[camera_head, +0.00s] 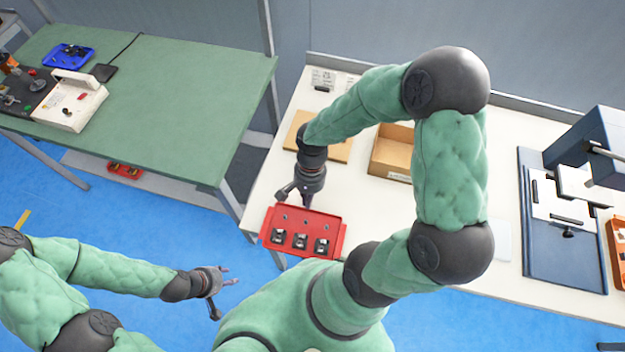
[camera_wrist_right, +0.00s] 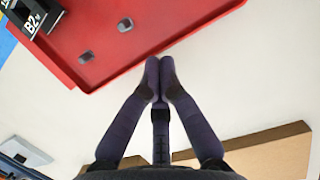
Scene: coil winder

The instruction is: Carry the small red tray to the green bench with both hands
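The small red tray (camera_head: 297,220) lies flat on the white table near its left front corner. Several small dark and metallic parts stand in it, and a black part marked B2 (camera_wrist_right: 38,18) shows in the right wrist view. My left gripper (camera_head: 224,296) is open and empty over the blue floor, left of the tray. The green bench (camera_head: 165,95) stands at left.
The green bench holds a blue tray (camera_head: 68,57), a white device (camera_head: 70,103) and a dark pad (camera_head: 103,72); its front right area is clear. A cardboard box (camera_head: 393,150) and a brown board (camera_head: 335,150) lie behind the tray. A blue machine (camera_head: 560,220) stands at right.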

